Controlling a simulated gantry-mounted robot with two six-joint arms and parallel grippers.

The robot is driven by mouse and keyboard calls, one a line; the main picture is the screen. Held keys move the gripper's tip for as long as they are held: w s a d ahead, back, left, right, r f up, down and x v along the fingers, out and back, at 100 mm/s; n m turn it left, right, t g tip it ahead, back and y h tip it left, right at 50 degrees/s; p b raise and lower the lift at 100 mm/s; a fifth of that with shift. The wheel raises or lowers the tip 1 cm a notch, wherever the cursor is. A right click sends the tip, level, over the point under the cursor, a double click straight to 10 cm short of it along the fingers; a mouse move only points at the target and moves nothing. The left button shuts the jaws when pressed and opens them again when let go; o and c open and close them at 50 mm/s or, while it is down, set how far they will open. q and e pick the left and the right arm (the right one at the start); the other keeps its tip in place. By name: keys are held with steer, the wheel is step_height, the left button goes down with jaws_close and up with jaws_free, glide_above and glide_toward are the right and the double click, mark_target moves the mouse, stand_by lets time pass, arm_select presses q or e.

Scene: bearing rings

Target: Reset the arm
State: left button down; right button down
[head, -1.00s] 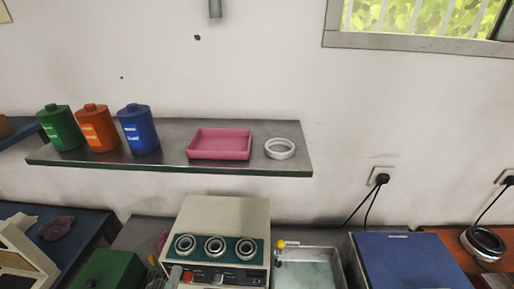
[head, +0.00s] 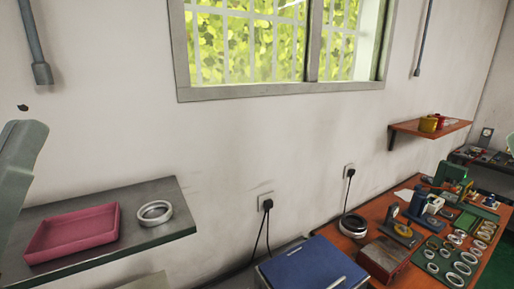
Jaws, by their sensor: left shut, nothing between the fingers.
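My left gripper (head: 20,155) shows only in part, as a pale grey-green piece at the left edge of the head view. It is shut and empty, raised in front of the wall and the left end of the shelf. It touches nothing that I can see. A light metal bearing ring (head: 154,213) lies flat on the grey wall shelf (head: 160,190), right of a pink tray (head: 75,232). The tray looks empty.
The orange bench (head: 385,213) at right holds a dark ring (head: 353,225), a brown box (head: 384,258), small devices and several rings on a green mat. Cables hang from two wall sockets. The wall area under the window is clear.

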arm_select(q)
step_height(320, 180, up, 19)
steer(key=p, duration=1.9)
step_height(320, 180, down, 37)
steer(key=b, duration=3.6)
steer(key=shift+w+r+m+b, duration=0.15)
steer(key=shift+m+b, duration=0.15)
